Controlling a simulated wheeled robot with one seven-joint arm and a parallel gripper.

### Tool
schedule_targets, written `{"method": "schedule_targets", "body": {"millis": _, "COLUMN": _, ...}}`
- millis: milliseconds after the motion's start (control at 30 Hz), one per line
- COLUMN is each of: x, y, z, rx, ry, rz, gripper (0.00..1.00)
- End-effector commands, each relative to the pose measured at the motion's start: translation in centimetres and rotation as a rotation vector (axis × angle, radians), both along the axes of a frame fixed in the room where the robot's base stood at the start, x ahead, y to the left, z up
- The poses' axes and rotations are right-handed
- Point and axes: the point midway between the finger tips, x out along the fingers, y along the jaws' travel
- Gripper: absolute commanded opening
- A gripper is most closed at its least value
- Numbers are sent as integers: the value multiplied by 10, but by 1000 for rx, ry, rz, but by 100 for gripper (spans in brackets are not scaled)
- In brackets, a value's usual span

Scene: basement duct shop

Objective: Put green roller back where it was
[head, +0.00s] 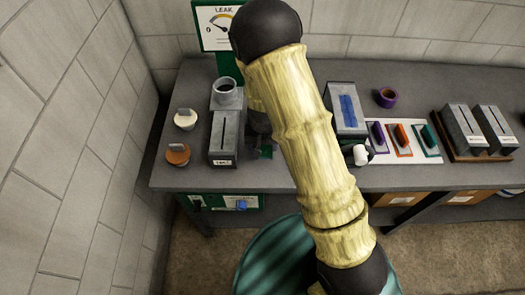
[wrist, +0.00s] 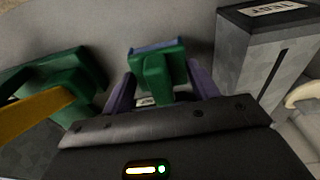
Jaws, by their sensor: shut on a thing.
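My gripper (wrist: 161,88) is shut on a green piece (wrist: 158,72) with a blue edge, held between its two purple fingers in the wrist view. I take it for the green roller, but its full shape is hidden. In the head view my arm covers most of the gripper; a bit of green (head: 266,152) shows beside the grey slotted box (head: 222,140). The box also stands to the right of the gripper in the wrist view (wrist: 262,55). A white mat (head: 376,174) at the right carries a purple, an orange and a green handled piece (head: 430,136).
A large green piece (wrist: 65,78) with a yellow-orange bar is close left of the gripper. White (head: 185,118) and orange (head: 178,153) round pieces lie left of the box. Purple tape (head: 386,97) and two slotted boxes (head: 465,128) stand right. The bench front (head: 300,183) has some free room.

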Motion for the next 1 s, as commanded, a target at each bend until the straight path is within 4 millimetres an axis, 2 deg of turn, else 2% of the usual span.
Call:
{"method": "schedule_targets", "body": {"millis": 167, "x": 0, "y": 0, "z": -2, "rx": 0, "ry": 1, "rz": 0, "gripper": 41}}
{"method": "schedule_targets", "body": {"millis": 467, "x": 0, "y": -1, "z": -35, "rx": 0, "ry": 2, "rz": 0, "gripper": 41}}
{"method": "schedule_targets", "body": {"millis": 867, "x": 0, "y": 0, "z": -41, "rx": 0, "ry": 0, "rz": 0, "gripper": 41}}
{"method": "schedule_targets", "body": {"millis": 900, "x": 0, "y": 0, "z": -40, "rx": 0, "ry": 0, "rz": 0, "gripper": 66}}
{"method": "schedule_targets", "body": {"millis": 1000, "x": 0, "y": 0, "z": -40, "rx": 0, "ry": 1, "rz": 0, "gripper": 81}}
